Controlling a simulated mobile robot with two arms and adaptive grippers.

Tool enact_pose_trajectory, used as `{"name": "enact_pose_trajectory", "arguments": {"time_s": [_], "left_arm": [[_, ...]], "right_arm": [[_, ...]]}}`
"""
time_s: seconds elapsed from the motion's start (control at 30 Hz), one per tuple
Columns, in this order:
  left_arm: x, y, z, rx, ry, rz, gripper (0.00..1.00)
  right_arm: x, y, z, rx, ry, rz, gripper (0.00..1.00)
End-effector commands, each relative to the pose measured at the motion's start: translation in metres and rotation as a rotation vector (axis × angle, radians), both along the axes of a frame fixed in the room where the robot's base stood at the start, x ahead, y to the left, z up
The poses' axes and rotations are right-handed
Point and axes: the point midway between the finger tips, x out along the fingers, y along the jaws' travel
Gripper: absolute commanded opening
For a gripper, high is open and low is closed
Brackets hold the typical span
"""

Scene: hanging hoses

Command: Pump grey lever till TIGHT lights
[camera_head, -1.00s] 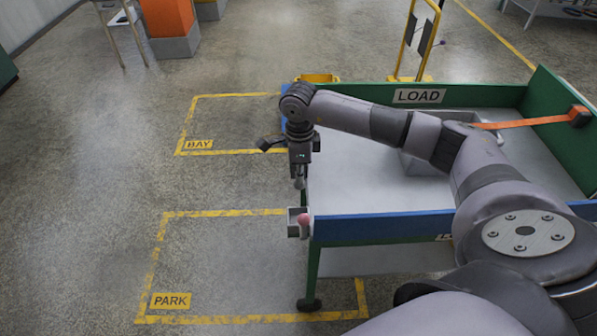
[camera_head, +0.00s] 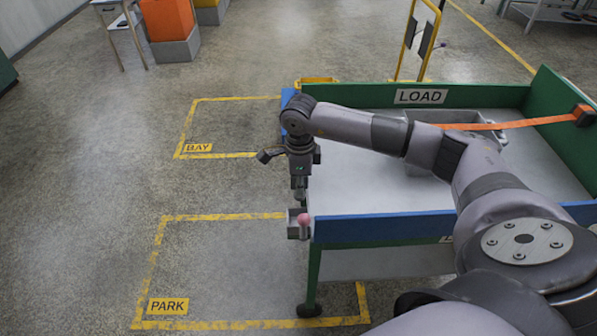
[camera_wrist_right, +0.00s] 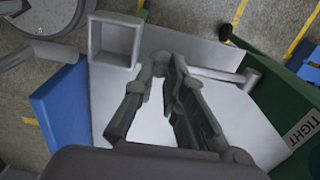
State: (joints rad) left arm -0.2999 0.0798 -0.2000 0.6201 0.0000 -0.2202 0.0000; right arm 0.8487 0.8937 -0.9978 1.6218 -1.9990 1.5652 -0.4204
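My left gripper is in neither view.
The cart has a blue side board (camera_head: 390,226) and a green back board with a LOAD label (camera_head: 420,96). An orange strap (camera_head: 510,124) crosses its right part. The BAY and PARK floor areas are clear.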

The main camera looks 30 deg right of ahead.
Motion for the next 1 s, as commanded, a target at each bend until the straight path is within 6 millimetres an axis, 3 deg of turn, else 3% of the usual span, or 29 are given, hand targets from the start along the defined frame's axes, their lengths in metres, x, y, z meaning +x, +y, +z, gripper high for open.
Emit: {"name": "enact_pose_trajectory", "arguments": {"time_s": [0.37, 0.67, 1.0], "left_arm": [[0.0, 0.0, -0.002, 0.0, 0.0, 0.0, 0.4], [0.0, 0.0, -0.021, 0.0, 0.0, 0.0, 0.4], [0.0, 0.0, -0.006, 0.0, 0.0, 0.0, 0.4]], "right_arm": [[-0.001, 0.0, -0.003, 0.0, 0.002, 0.0, 0.12], [-0.001, 0.0, -0.024, 0.0, 0.002, -0.001, 0.12], [0.0, -0.001, -0.002, 0.0, 0.0, -0.001, 0.12]]}}
